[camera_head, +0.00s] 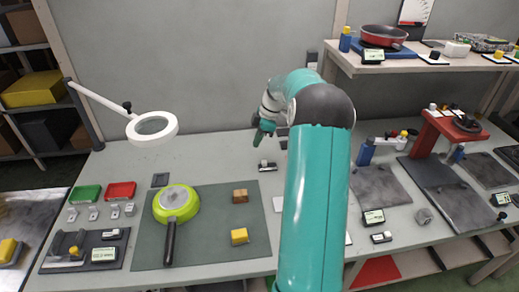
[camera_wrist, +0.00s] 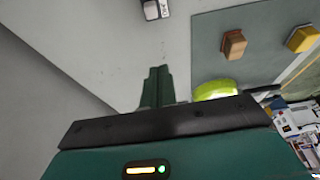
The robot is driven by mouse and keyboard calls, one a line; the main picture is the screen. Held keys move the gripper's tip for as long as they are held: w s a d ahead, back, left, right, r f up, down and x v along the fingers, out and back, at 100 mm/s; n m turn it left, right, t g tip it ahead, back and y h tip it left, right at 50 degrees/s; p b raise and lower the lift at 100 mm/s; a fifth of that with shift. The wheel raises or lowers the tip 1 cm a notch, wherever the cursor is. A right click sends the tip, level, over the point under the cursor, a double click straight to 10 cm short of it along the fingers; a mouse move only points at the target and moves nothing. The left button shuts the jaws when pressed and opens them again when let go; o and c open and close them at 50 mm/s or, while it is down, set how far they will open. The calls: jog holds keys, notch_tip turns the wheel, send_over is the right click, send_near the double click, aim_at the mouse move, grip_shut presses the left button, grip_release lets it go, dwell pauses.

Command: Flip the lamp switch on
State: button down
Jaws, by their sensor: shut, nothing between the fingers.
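A small black-and-white switch-like block (camera_head: 266,166) lies on the grey table, left of my arm. A similar block (camera_wrist: 153,9) shows cut off at the top edge of the wrist view; its lever position cannot be told. The white ring lamp (camera_head: 143,132) on a jointed arm stands at the table's left; I cannot tell whether it is lit. My gripper (camera_head: 259,139) is above the table, just behind and above the block, apart from it. Its green fingers (camera_wrist: 156,88) are together and empty in the wrist view.
A green mat (camera_head: 205,250) holds a lime-green pan (camera_head: 177,203) and two small blocks, brown (camera_head: 240,196) and yellow (camera_head: 239,236). Red and green trays stand at left. Dark plates (camera_head: 378,187) and a red stand (camera_head: 431,133) are right of my arm. A shelf (camera_head: 420,62) overhangs the right.

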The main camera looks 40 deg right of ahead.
aim_at(264, 163)
jog(key=x, duration=0.9)
jog(key=shift+a+f, duration=0.1)
jog(key=shift+f, duration=0.2)
jog(key=d, duration=0.1)
jog(key=s+d, duration=0.1)
jog(key=shift+s+d+r, duration=0.2)
jog(key=shift+s+d, duration=0.4)
jog(key=shift+d, duration=0.1)
jog(key=shift+s+d, duration=0.4)
jog(key=shift+d, duration=0.25)
jog(key=shift+s+d, duration=0.45)
jog(key=shift+d, duration=0.2)
